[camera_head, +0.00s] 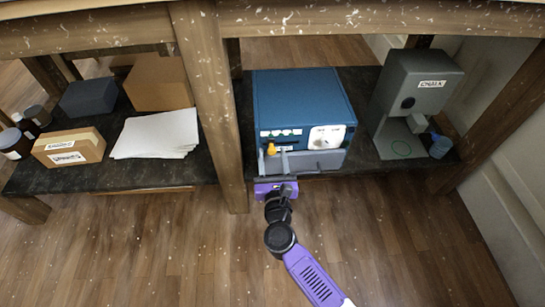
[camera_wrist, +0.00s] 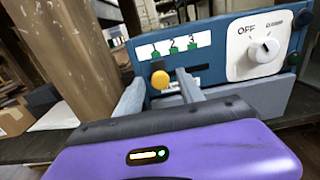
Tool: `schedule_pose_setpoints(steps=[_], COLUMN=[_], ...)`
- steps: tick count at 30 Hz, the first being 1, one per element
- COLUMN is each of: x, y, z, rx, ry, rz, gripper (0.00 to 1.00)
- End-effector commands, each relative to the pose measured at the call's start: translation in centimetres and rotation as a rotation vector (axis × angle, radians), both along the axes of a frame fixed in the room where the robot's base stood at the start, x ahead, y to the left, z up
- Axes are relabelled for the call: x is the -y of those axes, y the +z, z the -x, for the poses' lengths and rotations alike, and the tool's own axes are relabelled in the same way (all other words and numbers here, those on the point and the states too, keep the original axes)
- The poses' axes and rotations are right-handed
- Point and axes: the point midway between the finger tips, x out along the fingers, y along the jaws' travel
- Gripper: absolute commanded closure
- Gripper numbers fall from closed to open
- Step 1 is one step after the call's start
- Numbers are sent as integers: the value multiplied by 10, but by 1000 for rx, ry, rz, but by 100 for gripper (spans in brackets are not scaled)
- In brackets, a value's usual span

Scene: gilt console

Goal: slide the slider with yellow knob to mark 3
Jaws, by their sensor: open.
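The slider's yellow knob (camera_wrist: 160,81) sits at the left end of a dark slot on the front of a blue box (camera_head: 300,95), below mark 1. The label strip (camera_wrist: 181,45) carries marks 1, 2 and 3 from left to right, with mark 3 at its right end. In the head view the knob (camera_head: 271,149) shows at the lower left of the box front. My gripper (camera_wrist: 160,88) is open, with one finger to each side of the knob in the picture. I cannot tell whether either finger touches it.
A white dial panel (camera_wrist: 264,45) marked OFF is right of the slider. A grey ledge (camera_head: 318,160) runs along the box's lower front. A wooden post (camera_head: 211,95) stands close left. A grey chalk device (camera_head: 408,85) is to the right. The floor in front is clear.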

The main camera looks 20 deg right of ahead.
Motion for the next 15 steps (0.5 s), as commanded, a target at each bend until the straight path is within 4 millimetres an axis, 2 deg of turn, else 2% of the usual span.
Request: schedule_pose_setpoints(steps=[3,10,15], x=[0,0,0], y=[0,0,0], z=[0,0,0], rx=[0,0,0], ry=[0,0,0], rz=[0,0,0], gripper=[56,100,100])
